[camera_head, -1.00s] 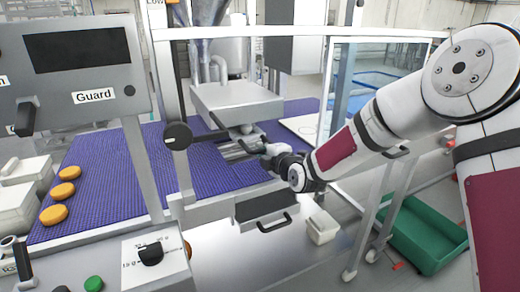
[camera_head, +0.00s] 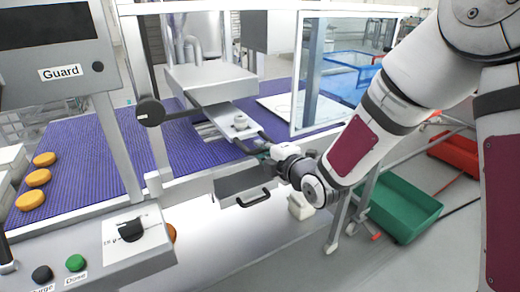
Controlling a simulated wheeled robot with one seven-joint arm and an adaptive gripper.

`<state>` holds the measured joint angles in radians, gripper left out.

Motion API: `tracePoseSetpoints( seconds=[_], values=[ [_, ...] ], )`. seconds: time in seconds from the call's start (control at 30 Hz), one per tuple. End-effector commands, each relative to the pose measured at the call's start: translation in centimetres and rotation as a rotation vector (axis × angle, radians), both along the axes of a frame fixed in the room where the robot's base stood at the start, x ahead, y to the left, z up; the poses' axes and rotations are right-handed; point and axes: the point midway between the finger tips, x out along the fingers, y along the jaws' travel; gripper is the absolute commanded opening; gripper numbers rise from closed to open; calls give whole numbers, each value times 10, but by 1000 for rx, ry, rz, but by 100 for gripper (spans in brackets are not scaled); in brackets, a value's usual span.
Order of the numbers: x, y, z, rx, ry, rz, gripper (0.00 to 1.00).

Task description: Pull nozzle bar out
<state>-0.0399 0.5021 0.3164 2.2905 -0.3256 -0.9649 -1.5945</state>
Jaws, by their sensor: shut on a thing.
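The nozzle bar (camera_head: 226,117) is a flat grey metal bar with a small round fitting on top. It sticks out toward me from under the grey depositor block (camera_head: 211,78), above the purple belt. A dark handle (camera_head: 248,147) is at its near end. My gripper (camera_head: 265,155) is at this handle and shut on it. The fingertips are small and partly hidden by the wrist, so the exact grip is hard to see.
A dark drawer with a handle (camera_head: 253,198) sits just below my gripper. The clear guard panel (camera_head: 340,80) stands open at right. Orange rounds (camera_head: 38,178) lie on the purple belt (camera_head: 90,165) at left. A green crate (camera_head: 402,212) is on the floor.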

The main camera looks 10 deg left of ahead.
Motion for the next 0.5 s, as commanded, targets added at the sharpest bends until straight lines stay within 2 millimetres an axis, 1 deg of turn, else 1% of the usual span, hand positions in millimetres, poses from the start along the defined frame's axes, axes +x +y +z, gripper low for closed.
tracePoseSetpoints(
  seconds=[0.03,0.27,0.3,0.37,0.5],
  values=[
    [-3,-2,-2,-4,7,-1,0],
    [-3,-3,-4,-6,9,-1,0],
    [-3,-3,-4,-6,10,-1,19],
    [-3,-3,-4,-6,10,-1,33],
    [-3,-2,-3,-4,8,0,33]
  ],
)
